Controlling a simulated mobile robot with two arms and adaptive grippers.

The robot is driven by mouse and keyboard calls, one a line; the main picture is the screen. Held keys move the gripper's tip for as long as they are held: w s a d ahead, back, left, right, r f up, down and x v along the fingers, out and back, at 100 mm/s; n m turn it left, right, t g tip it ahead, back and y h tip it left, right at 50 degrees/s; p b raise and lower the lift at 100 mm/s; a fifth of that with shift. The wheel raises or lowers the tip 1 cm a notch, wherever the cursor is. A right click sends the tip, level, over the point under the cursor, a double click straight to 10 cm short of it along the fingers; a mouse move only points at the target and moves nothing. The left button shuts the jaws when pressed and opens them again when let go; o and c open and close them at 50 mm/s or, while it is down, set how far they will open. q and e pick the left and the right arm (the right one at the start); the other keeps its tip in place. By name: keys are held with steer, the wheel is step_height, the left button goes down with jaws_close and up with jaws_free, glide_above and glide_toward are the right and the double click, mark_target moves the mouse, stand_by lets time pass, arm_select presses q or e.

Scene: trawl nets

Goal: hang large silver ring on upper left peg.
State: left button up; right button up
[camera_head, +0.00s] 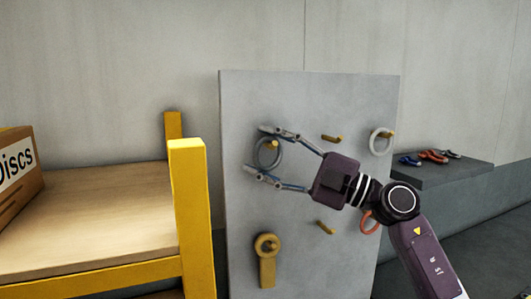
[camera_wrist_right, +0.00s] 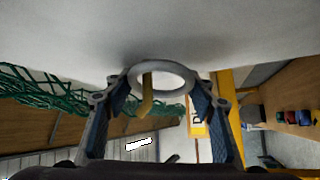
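The large silver ring (camera_head: 257,152) is around the upper left peg (camera_head: 272,145) on the grey board, between the fingertips of my right gripper (camera_head: 267,153). In the right wrist view, the yellow peg (camera_wrist_right: 147,98) comes out through the opening of the ring (camera_wrist_right: 178,72), which lies near the board face. My right gripper (camera_wrist_right: 161,98) is open, with its fingers spread on either side of the ring and seemingly clear of it. My left gripper is not in view.
The grey board (camera_head: 240,205) holds other pegs, a pale ring (camera_head: 375,146) at upper right, a yellow ring piece (camera_head: 266,262) at lower left and a red ring (camera_head: 369,222) partly behind my arm. A yellow-framed table (camera_head: 105,215) stands left; a grey ledge (camera_head: 450,172) is right.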

steer(key=o, duration=0.4)
steer(key=shift+o, duration=0.2)
